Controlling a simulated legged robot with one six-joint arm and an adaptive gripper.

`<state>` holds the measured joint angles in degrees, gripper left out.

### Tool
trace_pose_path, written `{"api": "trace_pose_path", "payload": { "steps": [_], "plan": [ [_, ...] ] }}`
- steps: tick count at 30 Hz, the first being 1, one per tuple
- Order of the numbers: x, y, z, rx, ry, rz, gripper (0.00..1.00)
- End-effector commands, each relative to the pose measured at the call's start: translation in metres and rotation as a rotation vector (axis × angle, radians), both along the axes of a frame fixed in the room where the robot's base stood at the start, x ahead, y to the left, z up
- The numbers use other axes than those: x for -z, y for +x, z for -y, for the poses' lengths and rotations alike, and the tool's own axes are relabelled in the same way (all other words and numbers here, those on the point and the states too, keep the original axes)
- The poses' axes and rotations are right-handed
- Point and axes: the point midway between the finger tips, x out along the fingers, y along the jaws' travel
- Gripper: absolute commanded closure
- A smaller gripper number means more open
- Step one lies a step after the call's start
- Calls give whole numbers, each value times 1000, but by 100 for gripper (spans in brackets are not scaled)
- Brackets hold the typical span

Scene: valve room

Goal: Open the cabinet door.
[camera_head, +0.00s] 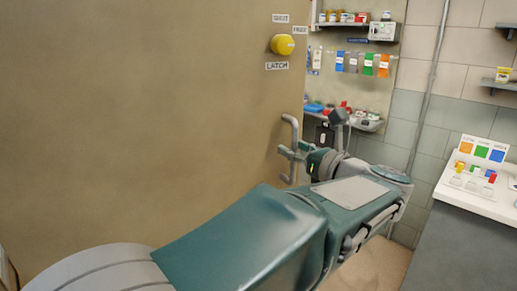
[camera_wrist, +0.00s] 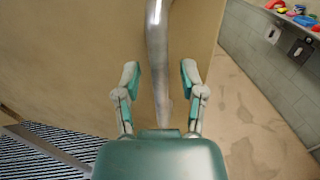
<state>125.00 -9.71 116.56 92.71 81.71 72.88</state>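The cabinet door is a large tan panel (camera_head: 140,120) filling the left and middle of the head view. A grey vertical bar handle (camera_head: 293,133) stands out near its right edge. A yellow latch knob (camera_head: 282,44) sits above, with labels reading LATCH, SHUT and FREE; I cannot tell its setting. My gripper (camera_head: 289,162) is at the handle's lower part. In the wrist view, the handle (camera_wrist: 156,45) runs between the two spread fingers of my gripper (camera_wrist: 159,73), with gaps visible on both sides. I cannot tell whether the door is shut or slightly ajar.
Wall shelves (camera_head: 345,118) with small items lie beyond the door's right edge. A pale counter (camera_head: 482,203) with colored pieces stands at right. A grey pipe (camera_head: 428,90) runs up the tiled wall. Beige floor (camera_wrist: 250,125) is clear right of the door; a striped dark surface (camera_wrist: 40,160) shows lower left.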

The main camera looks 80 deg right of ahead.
Motion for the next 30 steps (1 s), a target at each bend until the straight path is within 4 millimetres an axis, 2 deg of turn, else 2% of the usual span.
{"api": "trace_pose_path", "payload": {
  "steps": [11, 30],
  "plan": [
    [1, -6, -5, 3, 4, -1, 46],
    [2, -79, -75, 3, 2, 1, 46]
  ]
}}
